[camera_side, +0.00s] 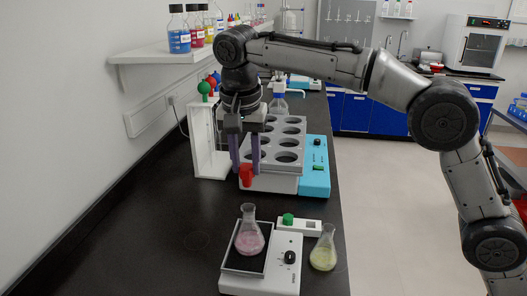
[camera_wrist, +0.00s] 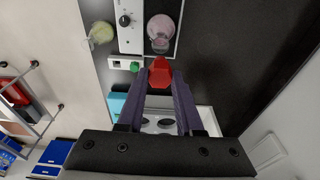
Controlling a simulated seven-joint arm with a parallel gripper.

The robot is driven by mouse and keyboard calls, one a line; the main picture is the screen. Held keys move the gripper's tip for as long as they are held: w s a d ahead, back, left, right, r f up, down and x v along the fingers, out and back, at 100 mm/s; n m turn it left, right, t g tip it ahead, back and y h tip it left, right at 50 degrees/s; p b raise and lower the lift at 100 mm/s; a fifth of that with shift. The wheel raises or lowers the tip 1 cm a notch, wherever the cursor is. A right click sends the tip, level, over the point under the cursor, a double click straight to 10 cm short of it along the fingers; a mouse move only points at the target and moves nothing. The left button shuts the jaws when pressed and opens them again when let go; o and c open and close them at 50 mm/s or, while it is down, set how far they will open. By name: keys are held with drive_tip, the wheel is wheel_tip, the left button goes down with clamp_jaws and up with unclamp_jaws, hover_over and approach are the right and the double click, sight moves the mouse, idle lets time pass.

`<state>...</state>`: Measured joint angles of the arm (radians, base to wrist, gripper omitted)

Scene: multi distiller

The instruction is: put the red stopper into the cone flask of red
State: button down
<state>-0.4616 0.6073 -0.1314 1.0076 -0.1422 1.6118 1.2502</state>
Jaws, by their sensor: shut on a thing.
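A red stopper (camera_side: 246,176) is held between the two fingertips of my gripper (camera_side: 246,168), which is shut on it. It also shows in the wrist view (camera_wrist: 160,72) between the purple fingers. The cone flask of red (camera_side: 249,232), with pale pink liquid, stands on the black plate of a white stirrer (camera_side: 285,270). My gripper is in the air behind the flask in the side view, apart from it. In the wrist view the flask (camera_wrist: 160,30) is above the stopper, near the top edge.
A cone flask of yellow (camera_side: 323,252) stands right of the stirrer. A green stopper (camera_side: 288,219) sits on a small white holder. Behind are a grey rack with round holes (camera_side: 285,142) and a white stand (camera_side: 204,150) with coloured balls. The bench front left is clear.

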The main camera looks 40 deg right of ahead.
sight(246, 187)
drive_tip(key=shift+f, duration=2.55)
drive_tip(key=shift+f, duration=1.45)
drive_tip(key=shift+c, duration=2.4)
unclamp_jaws()
drive_tip(key=shift+r, duration=0.15)
wheel_tip(246, 187, up, 13)
drive_tip(key=s+a, duration=0.1)
drive_tip(key=shift+s+a+r, duration=0.2)
drive_tip(key=shift+s+a, duration=0.05)
